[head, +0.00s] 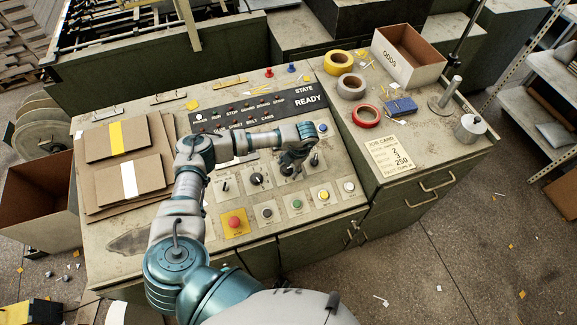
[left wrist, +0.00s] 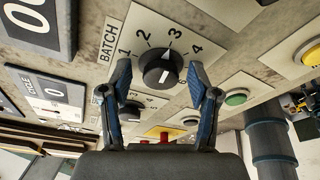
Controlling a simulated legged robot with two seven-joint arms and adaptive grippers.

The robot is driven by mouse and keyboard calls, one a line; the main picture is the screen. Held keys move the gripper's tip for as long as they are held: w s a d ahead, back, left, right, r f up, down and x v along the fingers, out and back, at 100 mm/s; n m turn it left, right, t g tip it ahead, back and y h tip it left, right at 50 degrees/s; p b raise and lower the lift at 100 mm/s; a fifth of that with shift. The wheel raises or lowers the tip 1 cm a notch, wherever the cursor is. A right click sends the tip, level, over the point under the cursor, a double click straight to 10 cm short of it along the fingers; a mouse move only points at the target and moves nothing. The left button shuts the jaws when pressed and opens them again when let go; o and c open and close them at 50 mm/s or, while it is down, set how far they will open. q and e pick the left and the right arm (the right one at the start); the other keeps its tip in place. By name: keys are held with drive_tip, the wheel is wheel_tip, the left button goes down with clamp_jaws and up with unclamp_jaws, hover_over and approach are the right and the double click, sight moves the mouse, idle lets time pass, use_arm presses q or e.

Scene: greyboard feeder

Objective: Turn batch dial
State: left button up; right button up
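My left gripper (left wrist: 160,78) is open, one finger on each side of the knob, with a visible gap on both sides. In the head view my left gripper (head: 290,168) is over the upper right part of the control panel (head: 330,182) and hides the dial there. My right gripper is in neither view.
Other knobs and buttons surround the spot, including a red button on yellow (head: 234,222) and a green button (left wrist: 237,97). A READY display (head: 309,100) stands behind. A job card (head: 390,155) lies to the right. Cardboard sheets (head: 125,185) lie to the left.

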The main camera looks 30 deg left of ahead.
use_arm(q)
drive_tip(key=shift+s+r, duration=0.1)
drive_tip(key=shift+r, duration=0.05)
drive_tip(key=v, duration=1.1)
drive_tip(key=shift+r, duration=0.3)
drive_tip(key=shift+d, duration=0.1)
